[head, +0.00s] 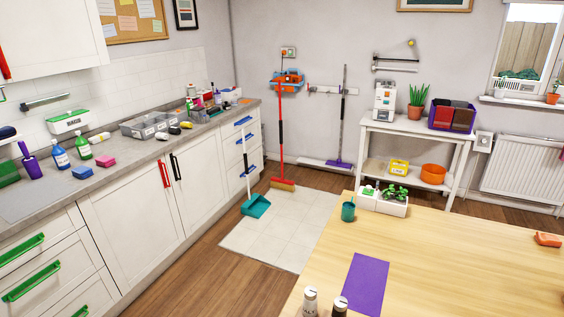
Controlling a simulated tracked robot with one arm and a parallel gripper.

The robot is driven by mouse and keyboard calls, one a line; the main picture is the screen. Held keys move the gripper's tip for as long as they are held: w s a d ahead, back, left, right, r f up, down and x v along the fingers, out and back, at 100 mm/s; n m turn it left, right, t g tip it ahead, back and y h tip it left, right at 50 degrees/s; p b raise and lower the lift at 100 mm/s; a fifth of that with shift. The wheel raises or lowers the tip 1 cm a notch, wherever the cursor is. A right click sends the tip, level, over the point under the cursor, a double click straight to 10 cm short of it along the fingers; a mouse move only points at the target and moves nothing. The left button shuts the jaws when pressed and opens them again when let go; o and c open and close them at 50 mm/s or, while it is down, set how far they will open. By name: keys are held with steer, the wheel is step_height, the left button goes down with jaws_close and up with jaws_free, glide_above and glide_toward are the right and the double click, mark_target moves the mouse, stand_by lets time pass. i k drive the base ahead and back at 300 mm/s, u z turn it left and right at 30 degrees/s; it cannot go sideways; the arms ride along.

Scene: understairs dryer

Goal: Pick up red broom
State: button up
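The red broom (281,142) stands upright near the back wall in the head view. It has a long red handle with a dark grip section and a red head with tan bristles (283,185) on the floor. Its top is close to an orange and blue item on the wall, and I cannot tell whether they touch. My gripper does not show in the frame.
A teal dustpan (255,206) with a long handle stands left of the broom, by the counter (130,165). A purple mop (342,125) stands to its right. A wooden table (440,260) fills the lower right. Pale floor tiles (285,228) in front of the broom are clear.

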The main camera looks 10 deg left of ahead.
mark_target(276, 182)
steer(key=u, duration=0.45)
steer(key=k, duration=1.2)
steer(key=u, duration=0.45)
steer(key=i, duration=3.15)
steer(key=z, duration=0.4)
steer(key=i, duration=1.5)
steer(key=z, duration=0.35)
steer(key=i, duration=1.4)
steer(key=z, duration=0.3)
steer(key=i, duration=1.6)
steer(key=z, duration=0.1)
